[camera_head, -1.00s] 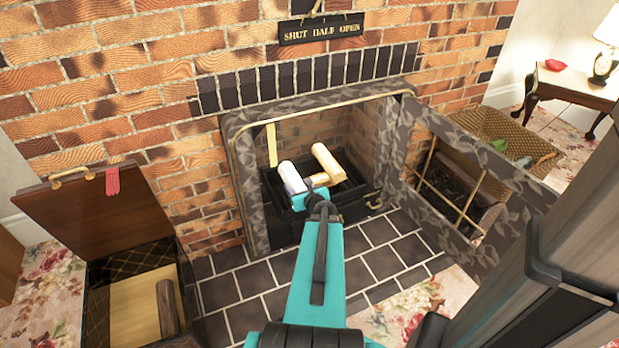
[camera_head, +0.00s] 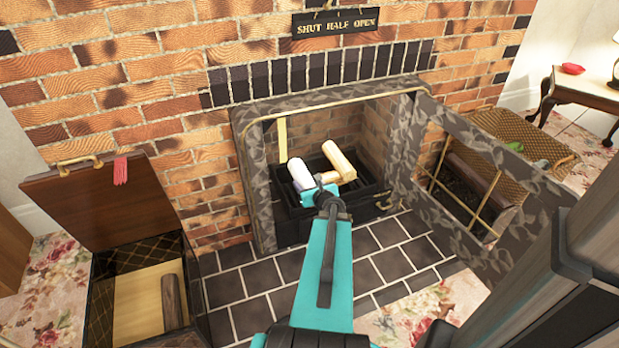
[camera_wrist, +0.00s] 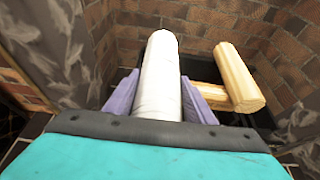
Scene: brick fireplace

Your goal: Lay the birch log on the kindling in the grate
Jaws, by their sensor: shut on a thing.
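The white birch log (camera_head: 299,173) is held in my gripper (camera_wrist: 160,103) inside the fireplace opening. In the wrist view the log (camera_wrist: 160,75) lies between the two purple fingers and points away into the firebox. The black grate (camera_head: 365,188) is below and around it. Pale yellow kindling (camera_head: 338,160) lies in the grate just right of the log; the wrist view shows one piece (camera_wrist: 237,78) pointing inward and another (camera_wrist: 207,95) crosswise near it. I cannot tell whether the log touches the kindling, as its underside is hidden.
The patterned fireplace door (camera_head: 465,180) stands open at the right. An open wooden box (camera_head: 135,285) with a dark log in it is at the left. A wicker basket (camera_head: 495,135) stands behind the door. The tiled hearth (camera_head: 262,275) is clear.

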